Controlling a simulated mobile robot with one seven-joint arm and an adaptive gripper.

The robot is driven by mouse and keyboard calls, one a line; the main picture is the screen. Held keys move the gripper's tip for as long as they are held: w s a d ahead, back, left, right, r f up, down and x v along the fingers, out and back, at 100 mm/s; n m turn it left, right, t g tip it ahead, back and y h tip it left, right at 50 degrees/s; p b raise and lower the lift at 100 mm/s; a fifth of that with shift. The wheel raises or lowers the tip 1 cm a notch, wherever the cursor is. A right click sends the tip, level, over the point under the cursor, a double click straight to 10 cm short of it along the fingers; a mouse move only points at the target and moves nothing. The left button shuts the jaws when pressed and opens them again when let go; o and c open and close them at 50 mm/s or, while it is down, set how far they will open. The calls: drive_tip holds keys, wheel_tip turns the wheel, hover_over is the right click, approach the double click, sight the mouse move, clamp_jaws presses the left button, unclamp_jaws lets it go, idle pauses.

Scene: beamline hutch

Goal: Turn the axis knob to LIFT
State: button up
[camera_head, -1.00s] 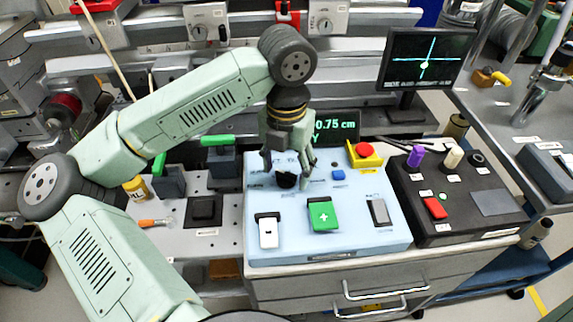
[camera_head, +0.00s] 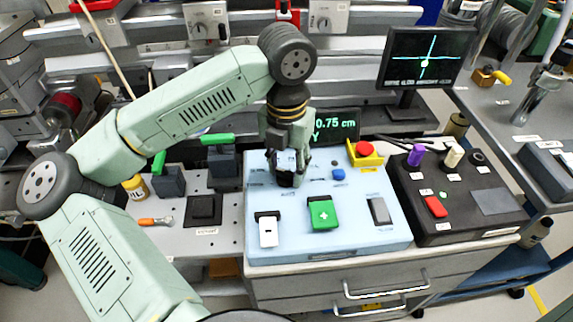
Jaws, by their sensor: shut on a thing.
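The axis knob (camera_head: 286,180) is black and sits on the upper left of the light blue control panel (camera_head: 350,241). My gripper (camera_head: 287,176) points down over it and is shut on it, with the fingers on either side. The fingers hide most of the knob and its pointer, and the labels around it are too small to read. Behind the panel, a dark display (camera_head: 337,126) shows "0.75 cm" and "Y" in green, partly covered by my gripper.
The panel also bears a red emergency button (camera_head: 364,149) on a yellow base, a blue button (camera_head: 338,174), a white switch (camera_head: 268,231), a green cross switch (camera_head: 322,214) and a grey switch (camera_head: 379,211). A black control box (camera_head: 463,222) stands right. A monitor (camera_head: 428,58) stands behind.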

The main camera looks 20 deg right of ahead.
sight(287, 172)
drive_tip(key=shift+f, duration=0.1)
drive_tip(key=m+b, duration=0.2)
drive_tip(key=b, duration=0.1)
drive_tip(key=shift+f+m, duration=0.15)
drive_tip(key=shift+m, duration=0.15)
drive_tip(key=shift+r+m+b, duration=0.15)
drive_tip(key=shift+m+b, duration=0.9)
drive_tip(key=shift+m, duration=0.2)
drive_tip(key=shift+r+m+b, duration=0.1)
drive_tip(key=shift+m+b, duration=0.9)
drive_tip(key=shift+m, duration=0.25)
drive_tip(key=o, duration=1.2)
drive_tip(key=shift+c, duration=0.2)
wheel_tip(287, 172, up, 12)
